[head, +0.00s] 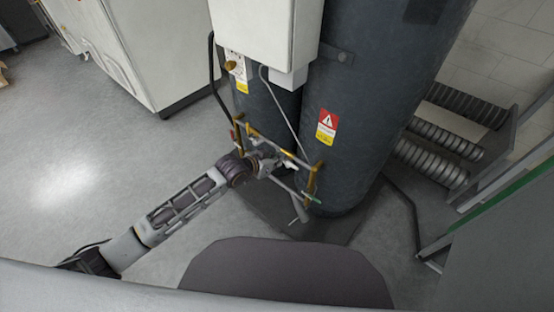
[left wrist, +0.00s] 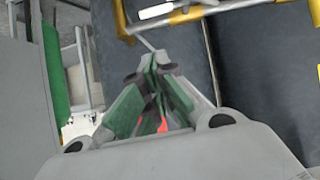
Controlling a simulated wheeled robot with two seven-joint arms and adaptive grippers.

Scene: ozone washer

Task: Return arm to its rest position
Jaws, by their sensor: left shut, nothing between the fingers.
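My left arm reaches in from the lower left of the head view. Its gripper (head: 285,170) is in front of the brass pipework (head: 312,182) at the foot of the dark tanks. In the left wrist view the gripper's green-padded fingers (left wrist: 152,80) are shut with nothing between them. The pipework crosses the top of that view, beyond the fingertips; I cannot tell whether anything touches. My right gripper is in neither view.
Two dark cylindrical tanks, the larger one (head: 370,90) on the right, stand behind the pipework. A white box (head: 262,30) hangs in front of them. A white cabinet (head: 160,45) stands at the upper left. Corrugated hoses (head: 440,140) lie right. Grey floor (head: 80,170) is clear at left.

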